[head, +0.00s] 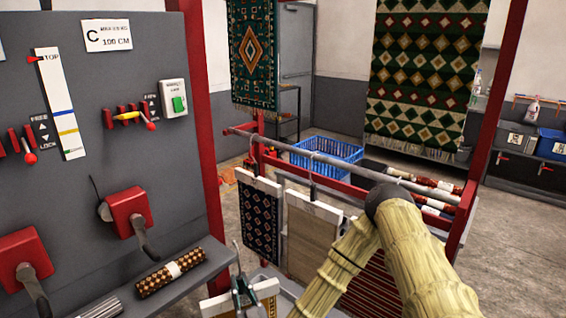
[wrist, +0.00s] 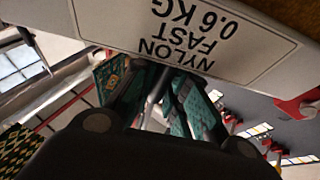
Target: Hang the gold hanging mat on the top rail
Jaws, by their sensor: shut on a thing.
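My gripper (head: 241,287) is low in the head view, left of my sleeved arm. It is shut on the hanger of the gold hanging mat (head: 270,307), which is mostly cut off by the bottom edge. In the wrist view, the mat's white clamp bar (wrist: 110,22) reads "NYLON FAST 0.6 KG", and a strip of gold pile (wrist: 285,12) shows at the top right. The grey top rail (head: 350,173) runs between red posts, above and beyond my gripper. A dark patterned mat (head: 260,222) and a beige mat (head: 308,245) hang from it.
A dark red striped mat (head: 376,293) is partly hidden behind my arm. A grey control panel (head: 100,165) with red-cased levers stands at left, beside a rolled rug (head: 170,273). A blue crate (head: 327,152) sits behind the rail. The rail's right part looks bare.

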